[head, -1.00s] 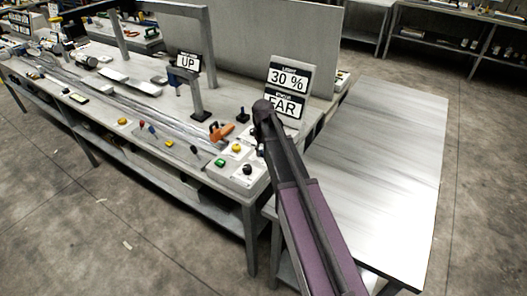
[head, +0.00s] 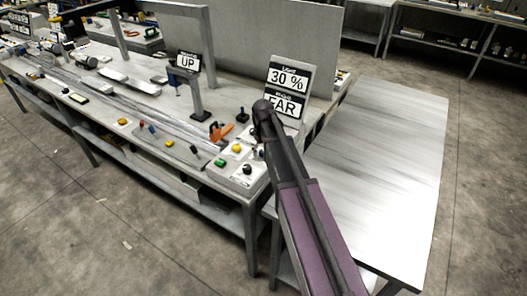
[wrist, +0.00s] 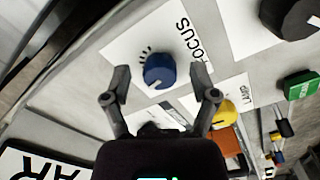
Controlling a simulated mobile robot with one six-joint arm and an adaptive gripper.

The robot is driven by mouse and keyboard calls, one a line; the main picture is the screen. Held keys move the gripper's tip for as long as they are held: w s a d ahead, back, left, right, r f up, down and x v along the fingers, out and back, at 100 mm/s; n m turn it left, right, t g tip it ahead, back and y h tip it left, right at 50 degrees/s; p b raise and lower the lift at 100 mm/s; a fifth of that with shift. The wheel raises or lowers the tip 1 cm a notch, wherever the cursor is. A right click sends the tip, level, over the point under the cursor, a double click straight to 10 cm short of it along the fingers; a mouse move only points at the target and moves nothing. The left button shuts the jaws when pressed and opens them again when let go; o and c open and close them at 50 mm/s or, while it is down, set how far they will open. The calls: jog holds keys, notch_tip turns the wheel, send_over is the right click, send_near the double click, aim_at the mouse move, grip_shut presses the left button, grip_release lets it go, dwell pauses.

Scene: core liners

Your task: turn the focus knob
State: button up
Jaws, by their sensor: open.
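The focus knob (wrist: 159,71) is blue and round, on a white plate marked FOCUS (wrist: 182,33) in the wrist view. My gripper (wrist: 158,68) is open, with one finger on each side of the knob in the picture. I see no clear contact, and the depth between fingertips and knob is hard to judge. In the head view my arm covers the blue knob and most of the gripper. A sign reading FAR (head: 287,106) stands behind the arm, and part of it shows upside down in the wrist view (wrist: 45,164).
A black knob (head: 247,169), a yellow button (head: 236,147) and a green switch (head: 220,162) sit near the bench corner. A 30 % sign (head: 288,77) and an orange clamp-like object (head: 221,131) stand behind. The side table (head: 385,170) on the right is bare.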

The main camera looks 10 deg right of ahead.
jog(key=shift+m, duration=0.4)
jog(key=shift+m, duration=1.1)
notch_tip(320, 180, up, 14)
jog(key=p, duration=1.4)
jog(key=s+f+b, duration=0.5)
jog(key=s, duration=0.5)
jog(key=s+a+f+b, duration=0.1)
jog(key=s+f+b, duration=0.4)
jog(key=s, duration=0.6)
jog(key=shift+s+f, duration=0.15)
jog(key=shift+f, duration=0.1)
jog(key=w+r+m+p, duration=0.4)
jog(key=w+r+p, duration=0.1)
jog(key=w, duration=0.5)
jog(key=w+r+m+p, duration=0.5)
jog(key=w, duration=0.6)
jog(key=shift+w+d+r, duration=0.2)
jog(key=shift+d+r, duration=0.05)
jog(key=shift+d, duration=0.15)
jog(key=shift+f, duration=0.25)
